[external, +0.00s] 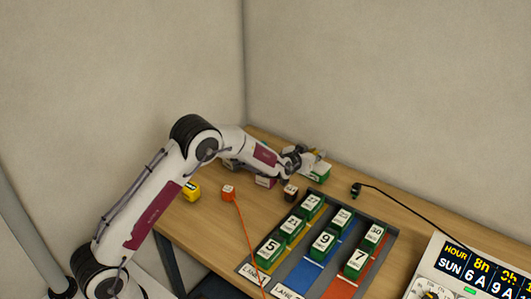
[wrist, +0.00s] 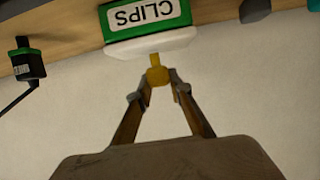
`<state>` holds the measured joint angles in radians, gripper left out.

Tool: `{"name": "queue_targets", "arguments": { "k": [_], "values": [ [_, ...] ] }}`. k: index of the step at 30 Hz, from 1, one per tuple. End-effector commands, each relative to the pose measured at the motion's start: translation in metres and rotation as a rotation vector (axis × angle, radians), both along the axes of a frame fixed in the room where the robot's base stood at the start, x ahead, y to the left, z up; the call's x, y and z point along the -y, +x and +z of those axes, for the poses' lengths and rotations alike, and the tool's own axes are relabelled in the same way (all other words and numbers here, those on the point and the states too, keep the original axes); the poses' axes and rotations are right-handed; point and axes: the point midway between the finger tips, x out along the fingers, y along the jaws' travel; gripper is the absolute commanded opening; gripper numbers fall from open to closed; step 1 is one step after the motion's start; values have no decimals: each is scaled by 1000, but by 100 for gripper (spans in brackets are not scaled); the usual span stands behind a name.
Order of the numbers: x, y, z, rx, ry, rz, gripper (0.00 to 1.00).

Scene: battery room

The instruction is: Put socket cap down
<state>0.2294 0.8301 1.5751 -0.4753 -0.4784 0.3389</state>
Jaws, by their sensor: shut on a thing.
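My gripper (wrist: 161,80) is shut on a small yellow rounded piece (wrist: 158,76) with a short stem, seen between the fingertips in the wrist view; it seems to be the socket cap. The piece is just beside the white edge of a green box (wrist: 150,20) labelled CLIPS; I cannot tell whether they touch. In the external view my gripper (external: 314,158) is at the back of the table, over the green box (external: 321,173). The held piece is too small to make out there.
A rack (external: 378,222) with several numbered green blocks in coloured lanes stands front right. A black plug (external: 356,189) with a cable lies behind it. An orange cube (external: 228,192), a yellow block (external: 191,192) and a dark block (external: 290,192) stand left. Walls close off the back.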

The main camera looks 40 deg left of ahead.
Motion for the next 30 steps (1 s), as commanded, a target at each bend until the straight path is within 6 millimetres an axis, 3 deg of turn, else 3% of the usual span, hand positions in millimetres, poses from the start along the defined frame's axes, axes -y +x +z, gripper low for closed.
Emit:
{"name": "queue_targets", "arguments": {
  "k": [14,15,17,30],
  "values": [
    [0,0,-4,-1,1,0,7],
    [0,0,-5,-1,1,0,25],
    [0,0,-4,-1,1,0,36],
    [0,0,-2,1,0,0,36]
  ]
}}
